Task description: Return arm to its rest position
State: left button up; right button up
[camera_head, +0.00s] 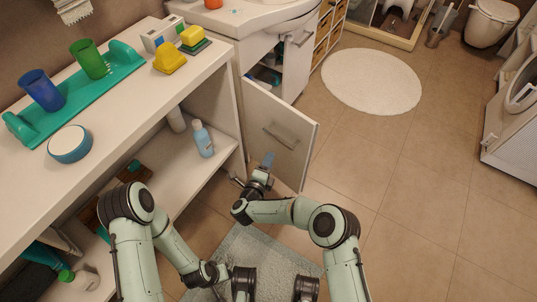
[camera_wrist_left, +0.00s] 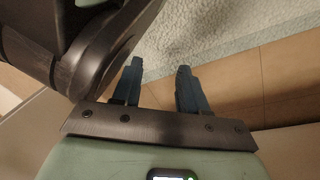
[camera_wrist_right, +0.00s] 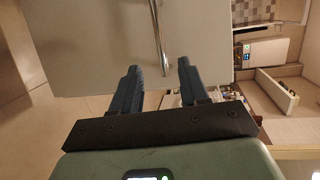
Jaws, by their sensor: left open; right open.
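My right arm reaches left across the head view, and its gripper (camera_head: 268,161) is by the lower edge of the open white cabinet door (camera_head: 272,115). In the right wrist view its blue fingers (camera_wrist_right: 157,78) are apart with nothing between them. The door (camera_wrist_right: 90,45) and its long metal handle (camera_wrist_right: 157,35) lie beyond the fingers; I cannot tell whether they touch. My left arm is folded low at the left of the head view, its gripper hard to make out there. In the left wrist view its fingers (camera_wrist_left: 157,82) are apart and empty, above the floor and grey mat.
A white shelf unit (camera_head: 120,95) with bottles inside stands at left, close to my left arm. The washbasin cabinet (camera_head: 262,55) is behind the open door. A grey mat (camera_head: 265,255) lies below my arms. The tiled floor at right is clear around a round white rug (camera_head: 372,82).

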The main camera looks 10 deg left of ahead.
pick_arm(q)
jog(key=shift+r, duration=0.1)
